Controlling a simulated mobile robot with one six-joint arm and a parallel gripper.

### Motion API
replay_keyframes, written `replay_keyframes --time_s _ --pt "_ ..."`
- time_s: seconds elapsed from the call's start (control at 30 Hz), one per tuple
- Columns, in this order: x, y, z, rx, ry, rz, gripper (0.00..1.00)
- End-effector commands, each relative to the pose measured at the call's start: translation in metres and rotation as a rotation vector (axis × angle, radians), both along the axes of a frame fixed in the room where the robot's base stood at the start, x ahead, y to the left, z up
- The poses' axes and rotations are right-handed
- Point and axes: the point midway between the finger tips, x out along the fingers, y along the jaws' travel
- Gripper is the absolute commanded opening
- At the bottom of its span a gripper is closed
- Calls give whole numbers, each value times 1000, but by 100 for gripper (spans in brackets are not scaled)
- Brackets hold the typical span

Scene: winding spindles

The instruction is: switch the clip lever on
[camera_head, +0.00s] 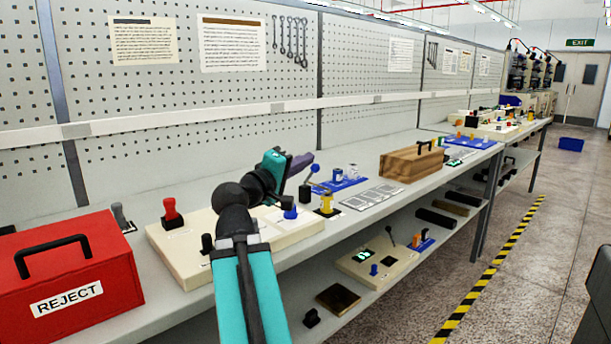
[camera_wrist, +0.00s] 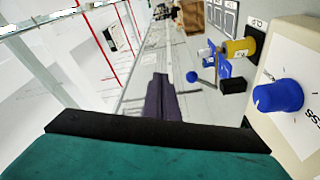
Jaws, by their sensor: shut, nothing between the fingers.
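A small lever with a blue ball knob (camera_head: 314,168) stands on the bench beside a black block (camera_head: 305,194). In the wrist view its blue ball (camera_wrist: 192,76) sits on a thin rod leading toward the black block (camera_wrist: 232,85). A yellow cylinder (camera_wrist: 240,47) on a black plate is close by, with a small label that seems to read CLIP; which part it marks is unclear. My gripper (camera_head: 308,160), with purple fingers, is shut and empty. Its fingertips (camera_wrist: 160,78) appear left of the ball in the wrist view, apart from it.
A cream panel (camera_head: 182,262) with a red knob and a blue dial (camera_wrist: 278,95) lies under my arm. A red REJECT box (camera_head: 112,262) stands at left. A wooden box (camera_head: 412,163) and blue tray (camera_head: 342,185) lie farther along. The pegboard wall (camera_head: 190,110) runs behind.

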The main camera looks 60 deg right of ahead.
Motion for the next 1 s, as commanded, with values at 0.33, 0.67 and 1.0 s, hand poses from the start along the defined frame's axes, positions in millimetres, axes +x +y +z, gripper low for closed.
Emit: replay_keyframes --time_s 0.33,0.67,1.0 --pt "-10 15 -2 -1 -2 1 0" --pt "-20 31 0 -1 -2 1 0" --pt "-31 46 3 0 -2 0 0"
